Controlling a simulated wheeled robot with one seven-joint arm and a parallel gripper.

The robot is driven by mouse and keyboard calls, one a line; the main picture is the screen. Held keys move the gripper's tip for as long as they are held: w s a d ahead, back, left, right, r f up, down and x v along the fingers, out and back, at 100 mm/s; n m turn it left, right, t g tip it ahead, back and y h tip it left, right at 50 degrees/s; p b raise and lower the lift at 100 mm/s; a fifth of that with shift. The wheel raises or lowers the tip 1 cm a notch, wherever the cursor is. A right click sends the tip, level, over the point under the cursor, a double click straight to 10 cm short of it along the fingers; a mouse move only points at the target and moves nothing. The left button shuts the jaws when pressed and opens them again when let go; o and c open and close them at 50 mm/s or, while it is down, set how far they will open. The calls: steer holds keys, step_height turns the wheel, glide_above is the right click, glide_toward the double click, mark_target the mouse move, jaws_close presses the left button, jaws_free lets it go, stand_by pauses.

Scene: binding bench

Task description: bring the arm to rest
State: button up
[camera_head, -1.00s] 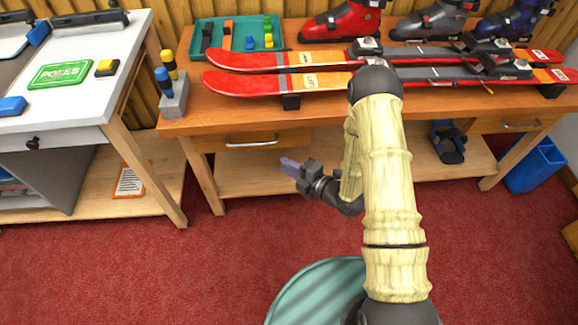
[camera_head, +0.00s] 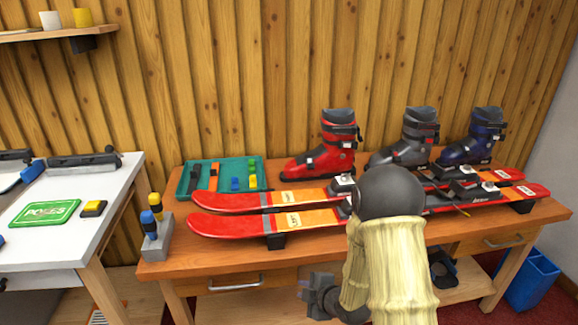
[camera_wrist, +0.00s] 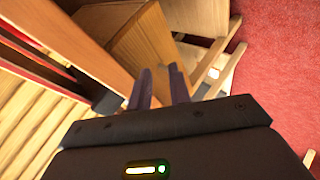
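My gripper (camera_head: 304,284) is low in front of the bench's front edge, left of my folded arm, with its fingers barely visible in the head view. In the wrist view my gripper (camera_wrist: 161,75) has two dark fingers standing apart with a narrow gap and nothing between them. It touches nothing that I can see. The wooden bench (camera_head: 190,262) stands behind it.
Two red skis (camera_head: 235,226) lie along the bench, with a red boot (camera_head: 325,160), a grey boot and a blue boot behind. A teal tray (camera_head: 208,184) holds small parts. A white-topped table (camera_head: 70,240) is at left; a blue bin (camera_head: 530,278) is at right.

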steer(key=s+d+r+m+g+h, duration=0.2)
steer(key=s+d+r+m+h, duration=0.4)
steer(key=d+m, duration=0.35)
steer(key=s+d+r+m+g, duration=0.1)
steer(key=s+r+m+g, duration=0.15)
steer(key=s+m, duration=0.3)
steer(key=s+d+r+m+g, duration=0.1)
steer(key=s+r+m, duration=0.3)
steer(key=s, duration=0.2)
step_height(320, 180, up, 28)
steer(key=p, duration=2.8)
steer(key=shift+a, duration=0.3)
